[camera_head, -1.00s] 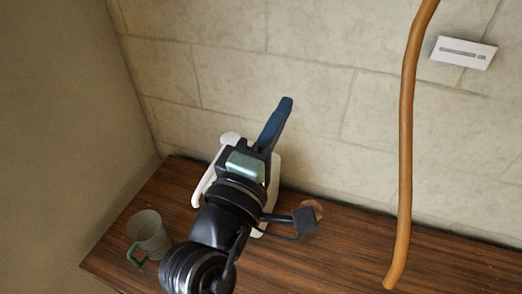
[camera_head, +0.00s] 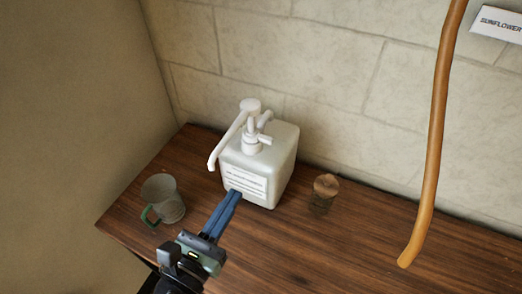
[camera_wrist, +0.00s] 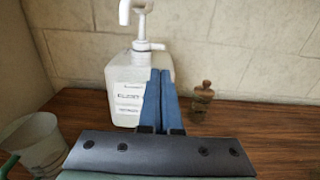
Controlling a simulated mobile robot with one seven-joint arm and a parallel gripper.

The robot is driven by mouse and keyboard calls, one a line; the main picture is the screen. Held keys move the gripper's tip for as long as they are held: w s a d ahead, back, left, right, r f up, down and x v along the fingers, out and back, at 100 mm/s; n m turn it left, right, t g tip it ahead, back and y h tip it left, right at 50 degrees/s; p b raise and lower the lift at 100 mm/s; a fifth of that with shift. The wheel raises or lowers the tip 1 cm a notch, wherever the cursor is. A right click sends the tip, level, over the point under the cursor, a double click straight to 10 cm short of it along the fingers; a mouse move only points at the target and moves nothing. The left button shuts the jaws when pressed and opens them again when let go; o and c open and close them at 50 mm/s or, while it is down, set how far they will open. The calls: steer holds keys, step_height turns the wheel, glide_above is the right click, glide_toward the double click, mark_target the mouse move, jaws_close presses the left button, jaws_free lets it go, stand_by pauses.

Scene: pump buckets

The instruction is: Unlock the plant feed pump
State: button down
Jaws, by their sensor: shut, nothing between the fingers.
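The plant feed pump is a white, boxy bottle (camera_head: 268,165) with a label on its front and a white pump head (camera_head: 250,106) with a long spout pointing down to the left. It stands upright on the wooden table near the wall. A small side piece (camera_head: 264,140) sticks out at the pump's collar. My gripper (camera_head: 236,194) is shut and empty, with its blue fingers in front of the bottle's lower front. In the wrist view the fingers (camera_wrist: 162,80) overlap the bottle's right side (camera_wrist: 125,92), hiding part of it. I cannot tell whether they touch it.
A grey mug (camera_head: 163,197) with a green handle stands left of the bottle. A small jar with a cork-like top (camera_head: 325,187) stands to its right. A brown curved pole (camera_head: 437,150) hangs at right, near a wall sign (camera_head: 497,23). The table's front right is clear.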

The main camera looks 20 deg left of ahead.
mark_target(268, 143)
steer(key=w, duration=0.4)
steer(key=w+p, duration=0.1)
steer(key=w, duration=0.8)
steer(key=shift+w+d, duration=0.2)
steer(key=shift+d, duration=0.1)
